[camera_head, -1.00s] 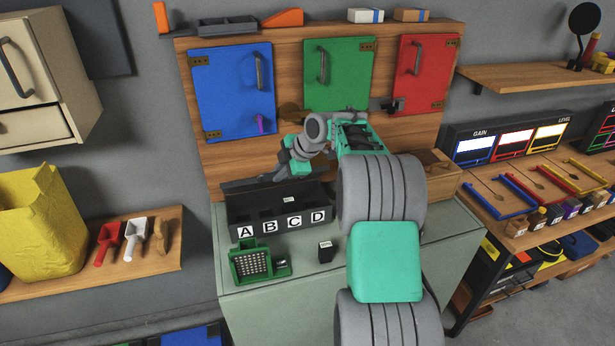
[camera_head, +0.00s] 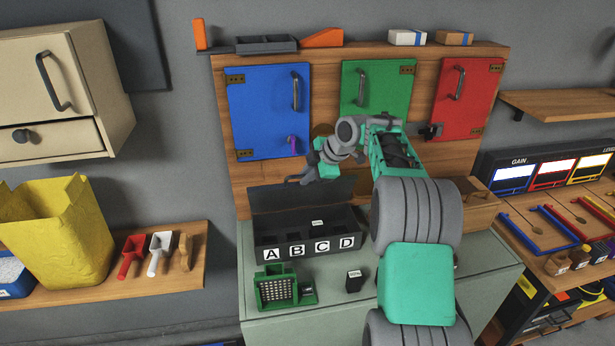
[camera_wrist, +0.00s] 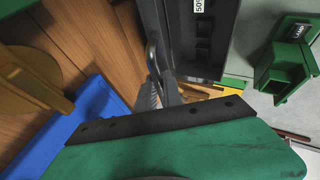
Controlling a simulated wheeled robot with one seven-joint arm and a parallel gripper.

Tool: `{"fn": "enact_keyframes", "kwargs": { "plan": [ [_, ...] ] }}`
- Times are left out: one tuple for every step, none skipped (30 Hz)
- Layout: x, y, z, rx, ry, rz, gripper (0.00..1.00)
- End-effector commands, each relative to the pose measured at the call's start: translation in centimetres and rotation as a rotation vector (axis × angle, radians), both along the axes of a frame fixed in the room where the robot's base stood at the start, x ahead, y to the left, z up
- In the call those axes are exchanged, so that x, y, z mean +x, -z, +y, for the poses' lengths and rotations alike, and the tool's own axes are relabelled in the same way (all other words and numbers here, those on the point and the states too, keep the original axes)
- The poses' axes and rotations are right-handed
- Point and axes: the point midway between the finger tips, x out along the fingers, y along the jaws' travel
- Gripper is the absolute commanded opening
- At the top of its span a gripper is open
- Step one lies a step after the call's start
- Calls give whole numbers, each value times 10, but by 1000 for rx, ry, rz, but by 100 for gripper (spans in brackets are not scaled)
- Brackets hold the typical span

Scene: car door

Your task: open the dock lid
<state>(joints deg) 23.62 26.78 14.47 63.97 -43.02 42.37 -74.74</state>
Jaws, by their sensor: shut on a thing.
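The dock is a black box (camera_head: 262,253) with compartments marked A, B, C and D, on the grey-green bench. Its dark lid (camera_head: 330,192) stands raised along the back edge, leaving the compartments uncovered. My gripper (camera_head: 295,180) is at the lid's upper edge, left of its middle. In the wrist view, my gripper (camera_wrist: 160,92) is shut on a grey loop handle (camera_wrist: 153,50) beside the dark lid panel (camera_wrist: 152,18). The dock (camera_wrist: 207,50) shows to the right there, with a white label. My fingers partly hide the handle.
Blue (camera_head: 265,110), green (camera_head: 370,90) and red (camera_head: 463,100) doors are on the wooden panel behind. A green gridded holder (camera_head: 280,290) and a small black block (camera_head: 354,281) stand in front of the dock. A yellow bag (camera_head: 55,230) stands left.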

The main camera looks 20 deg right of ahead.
Motion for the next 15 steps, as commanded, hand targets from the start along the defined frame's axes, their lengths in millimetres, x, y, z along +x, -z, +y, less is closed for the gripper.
{"fn": "enact_keyframes", "kwargs": {
  "plan": [
    [0,1,2,1,-4,1,0],
    [0,1,2,1,-4,1,0],
    [0,1,2,1,-4,1,12],
    [0,1,1,1,-4,1,15],
    [0,1,1,1,-4,1,17],
    [0,1,1,1,-2,1,21],
    [0,1,0,1,-2,0,23],
    [0,1,0,1,-1,1,26],
    [-1,1,-1,1,1,0,29],
    [0,1,-1,1,1,0,31],
    [-1,1,-1,1,1,0,32],
    [0,0,-1,1,1,0,32],
    [0,0,-1,1,1,0,32],
    [0,0,-1,1,2,1,32],
    [0,0,-1,0,2,0,32]
  ]
}}
